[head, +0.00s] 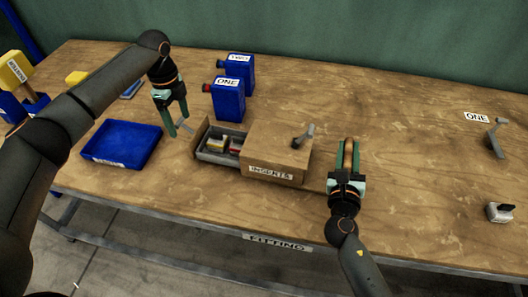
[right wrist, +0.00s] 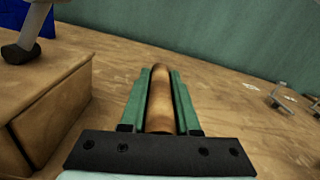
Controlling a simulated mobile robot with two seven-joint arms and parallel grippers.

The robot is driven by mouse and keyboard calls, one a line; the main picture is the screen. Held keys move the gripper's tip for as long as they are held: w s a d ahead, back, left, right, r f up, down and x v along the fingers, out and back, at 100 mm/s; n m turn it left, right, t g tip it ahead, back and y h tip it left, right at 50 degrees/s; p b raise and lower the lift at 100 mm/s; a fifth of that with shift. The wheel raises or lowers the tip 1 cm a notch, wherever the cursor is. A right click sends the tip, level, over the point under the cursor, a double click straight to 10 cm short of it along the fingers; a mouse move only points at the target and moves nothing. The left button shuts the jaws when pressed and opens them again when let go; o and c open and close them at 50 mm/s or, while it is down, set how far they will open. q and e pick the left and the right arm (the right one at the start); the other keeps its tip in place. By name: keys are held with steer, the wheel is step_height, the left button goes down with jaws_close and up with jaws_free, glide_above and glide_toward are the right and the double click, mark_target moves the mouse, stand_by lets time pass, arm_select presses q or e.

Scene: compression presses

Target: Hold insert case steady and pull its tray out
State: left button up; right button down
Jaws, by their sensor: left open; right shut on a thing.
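The insert case (head: 275,150) is a wooden box labelled INSERTS, standing mid-table. Its grey tray (head: 214,157) sticks out of the left side, partly out, with small red, yellow and pale items inside. A wooden panel forms the tray's outer end. My left gripper (head: 179,122) is open and empty, just left of that panel. My right gripper (head: 348,158) is shut on a brown rounded handle (right wrist: 160,100) to the right of the case. The handle lies between the green fingers in the right wrist view.
A blue tray (head: 122,144) lies left of the case. Blue containers labelled ONE (head: 228,100) and TWO (head: 240,72) stand behind. A grey lever-like part (head: 303,137) is on the case top. The table between my right gripper and the right-hand fixtures (head: 496,138) is clear.

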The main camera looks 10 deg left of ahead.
arm_select(q)
step_height(320, 180, up, 11)
steer(key=shift+f, duration=0.2)
arm_select(e)
steer(key=shift+d, duration=0.1)
steer(key=c, duration=0.6)
jaws_free()
steer(key=shift+o, duration=0.2)
